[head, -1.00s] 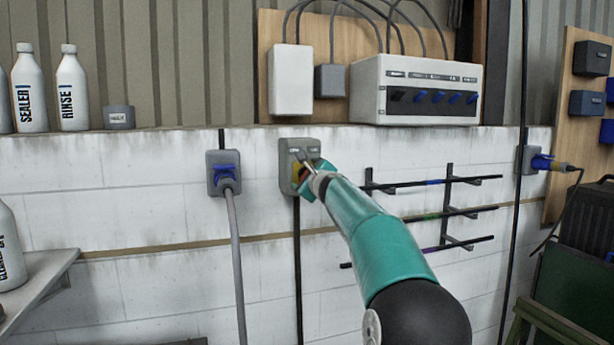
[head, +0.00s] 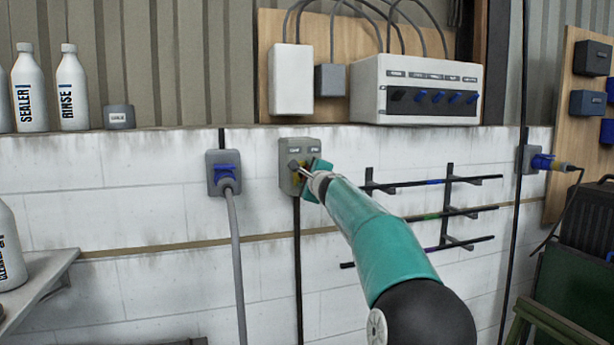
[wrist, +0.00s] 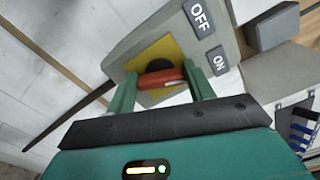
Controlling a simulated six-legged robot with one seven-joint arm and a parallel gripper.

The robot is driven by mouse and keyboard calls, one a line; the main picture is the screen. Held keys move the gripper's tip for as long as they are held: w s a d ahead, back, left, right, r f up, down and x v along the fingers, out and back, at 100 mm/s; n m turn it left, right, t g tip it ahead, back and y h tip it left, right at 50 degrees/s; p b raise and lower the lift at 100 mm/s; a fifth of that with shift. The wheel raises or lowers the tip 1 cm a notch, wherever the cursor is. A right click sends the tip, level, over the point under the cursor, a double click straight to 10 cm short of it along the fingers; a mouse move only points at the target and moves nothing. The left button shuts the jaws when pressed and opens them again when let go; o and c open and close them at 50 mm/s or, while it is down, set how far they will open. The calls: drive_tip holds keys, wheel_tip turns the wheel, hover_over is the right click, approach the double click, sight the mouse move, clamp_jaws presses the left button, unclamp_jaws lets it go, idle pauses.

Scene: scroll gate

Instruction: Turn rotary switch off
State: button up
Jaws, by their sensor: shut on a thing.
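The rotary switch is a red handle (wrist: 161,78) with a dark round hub on a yellow plate (wrist: 152,54). It is mounted on a grey box (head: 286,158) on the white block wall. In the wrist view, the box carries an OFF label (wrist: 198,16) and an ON label (wrist: 218,61). My gripper (wrist: 160,84) is shut on the red handle, one teal finger at each end of it. In the head view, my gripper (head: 308,174) is at the box front and hides most of the switch. Which label the handle points to I cannot tell.
A grey socket with a blue plug (head: 224,172) is on the wall to the left. A black rod rack (head: 448,208) is to the right, close to my arm. A white control panel (head: 420,85) with several knobs stands above.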

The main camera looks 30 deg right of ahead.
drive_tip(key=n, duration=1.2)
drive_tip(key=shift+f, duration=0.35)
drive_tip(key=shift+n, duration=0.3)
drive_tip(key=o, duration=1)
drive_tip(key=shift+s, duration=0.2)
drive_tip(key=v, duration=1.3)
drive_tip(key=shift+s+a, duration=0.1)
drive_tip(key=shift+s, duration=0.1)
